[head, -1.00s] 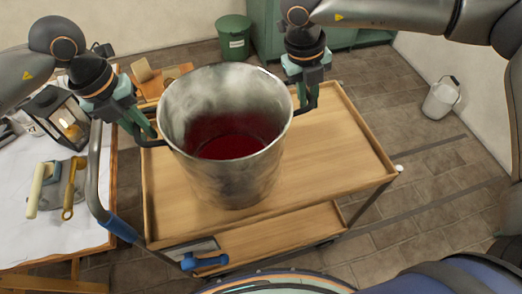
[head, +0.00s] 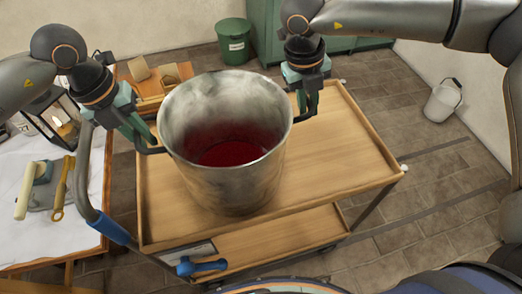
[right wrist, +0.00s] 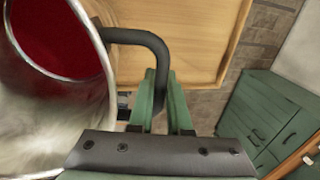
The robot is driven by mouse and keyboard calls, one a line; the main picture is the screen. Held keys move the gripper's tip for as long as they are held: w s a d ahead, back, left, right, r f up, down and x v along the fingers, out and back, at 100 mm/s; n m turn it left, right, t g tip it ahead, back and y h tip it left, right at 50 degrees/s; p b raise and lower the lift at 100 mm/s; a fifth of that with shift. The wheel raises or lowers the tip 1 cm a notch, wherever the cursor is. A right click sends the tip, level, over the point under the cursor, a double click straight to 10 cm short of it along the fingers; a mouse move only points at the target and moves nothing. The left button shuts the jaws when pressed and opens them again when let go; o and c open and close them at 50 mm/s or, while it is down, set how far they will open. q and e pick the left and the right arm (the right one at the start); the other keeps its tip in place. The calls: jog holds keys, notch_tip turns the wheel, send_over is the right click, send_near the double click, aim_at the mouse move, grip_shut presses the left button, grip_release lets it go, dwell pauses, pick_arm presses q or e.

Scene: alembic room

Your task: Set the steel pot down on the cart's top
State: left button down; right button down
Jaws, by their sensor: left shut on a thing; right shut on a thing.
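The steel pot (head: 230,185) is upright over the cart's top (head: 345,150), with dark red liquid inside. It also shows at the left of the right wrist view (right wrist: 60,125). My left gripper (head: 146,138) is shut on the pot's left handle. My right gripper (head: 305,105) is shut on the opposite handle; the right wrist view shows its fingers (right wrist: 160,105) around the dark bent handle (right wrist: 140,38). The pot's base appears within the tray's edges. I cannot tell whether it touches the wood, as the pot hides the surface behind and under it.
A white-covered table (head: 50,235) with tools stands left. Wooden blocks (head: 140,70) lie behind the pot. A green bin (head: 234,42) and white bucket (head: 443,101) stand on the floor.

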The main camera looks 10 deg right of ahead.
pick_arm(q)
jog(key=c, duration=1.2)
grip_release()
jog(key=shift+a, duration=0.25)
pick_arm(e)
jog(key=c, duration=1.2)
grip_release()
jog(key=shift+d, duration=0.25)
pick_arm(q)
jog(key=o, duration=0.3)
jog(key=shift+d, duration=0.2)
pick_arm(e)
jog(key=o, duration=0.3)
jog(key=shift+a, duration=0.15)
pick_arm(q)
jog(key=shift+o, duration=0.2)
pick_arm(e)
jog(key=shift+o, duration=0.2)
jog(key=shift+a+r, duration=0.1)
pick_arm(q)
notch_tip(320, 180, up, 12)
jog(key=a, duration=0.2)
jog(key=shift+a, duration=0.2)
pick_arm(e)
notch_tip(320, 180, up, 12)
jog(key=a, duration=0.2)
jog(key=shift+a, duration=0.15)
